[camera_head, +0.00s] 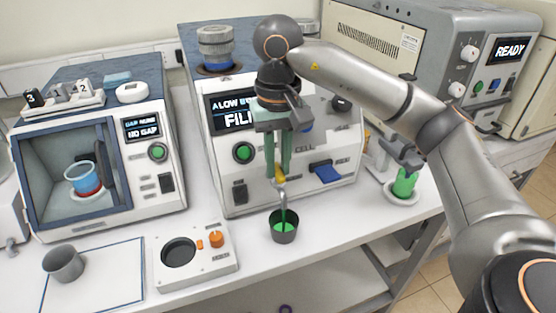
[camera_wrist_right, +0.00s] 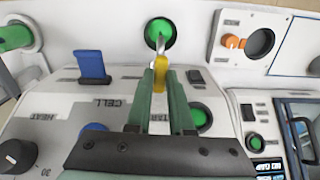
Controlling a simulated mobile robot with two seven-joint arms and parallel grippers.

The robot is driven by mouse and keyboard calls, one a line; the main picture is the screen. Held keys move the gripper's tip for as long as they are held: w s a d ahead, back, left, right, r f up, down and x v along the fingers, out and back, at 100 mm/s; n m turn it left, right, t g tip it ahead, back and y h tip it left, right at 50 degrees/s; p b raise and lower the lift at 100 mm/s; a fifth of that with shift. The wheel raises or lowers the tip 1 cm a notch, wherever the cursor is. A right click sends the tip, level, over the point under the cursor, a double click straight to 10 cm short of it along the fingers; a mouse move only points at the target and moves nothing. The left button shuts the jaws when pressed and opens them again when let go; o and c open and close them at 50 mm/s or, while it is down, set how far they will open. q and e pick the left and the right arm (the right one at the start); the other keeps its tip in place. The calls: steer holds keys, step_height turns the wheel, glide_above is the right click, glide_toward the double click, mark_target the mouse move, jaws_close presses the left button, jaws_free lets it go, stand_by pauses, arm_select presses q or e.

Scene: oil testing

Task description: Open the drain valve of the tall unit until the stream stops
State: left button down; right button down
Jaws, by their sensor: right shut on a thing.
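The tall unit (camera_head: 235,190) stands mid-bench with a partly hidden display. My right gripper (camera_head: 279,165) reaches down in front of it, its green fingers shut on the yellow drain valve handle (camera_head: 280,178). In the right wrist view the yellow handle (camera_wrist_right: 161,74) sits between the fingertips (camera_wrist_right: 161,88). Below the spout, a thin green stream (camera_head: 284,207) runs into a grey cup (camera_head: 284,236) with green liquid at its bottom. The cup also shows in the right wrist view (camera_wrist_right: 160,31). My left gripper is out of view.
A open-fronted tester (camera_head: 110,195) stands left. A white block (camera_head: 205,268) with a round well and orange knob, and an empty grey cup (camera_head: 63,264), lie in front. A green vessel (camera_head: 404,184) stands on a dish right. A blue lever (camera_head: 327,173) is close by.

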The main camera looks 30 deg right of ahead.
mark_target(278, 170)
steer(key=shift+n, duration=0.5)
steer(key=c, duration=0.8)
jaws_free()
step_height(278, 170, up, 13)
steer(key=p, duration=0.4)
steer(key=shift+f, duration=0.2)
